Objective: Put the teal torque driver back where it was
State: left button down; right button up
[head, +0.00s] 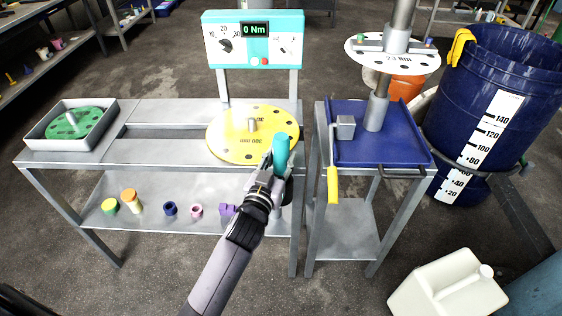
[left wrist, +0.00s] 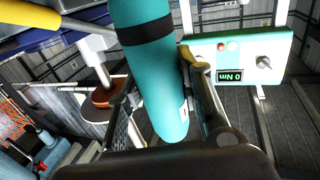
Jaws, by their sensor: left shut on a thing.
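The teal torque driver (head: 281,152) is in my left gripper (head: 276,172), in front of the right edge of the yellow disc. In the left wrist view the driver (left wrist: 155,70) is a thick teal cylinder with a black band, between the two fingers of the gripper (left wrist: 165,100). The fingers are shut on it. The arm and gripper hide part of the driver in the head view, and its far end is not clear. My right gripper is not in view.
The yellow disc (head: 240,145) lies on the grey bench, with a teal panel (head: 254,40) reading 0 Nm behind it. A green disc sits in a grey tray (head: 40,143) at left. A blue-topped cart (head: 350,150) with a yellow-handled lever (head: 333,185) stands at right.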

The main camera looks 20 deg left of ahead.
pick_arm(q)
jog(key=shift+f, duration=0.45)
jog(key=c, duration=1.1)
grip_release()
jog(key=shift+f, duration=0.15)
jog(key=shift+s+r, duration=0.1)
jog(key=shift+r, duration=0.1)
jog(key=shift+s+a+b, duration=0.15)
jog(key=shift+s+b, duration=0.3)
jog(key=shift+s, duration=5.5)
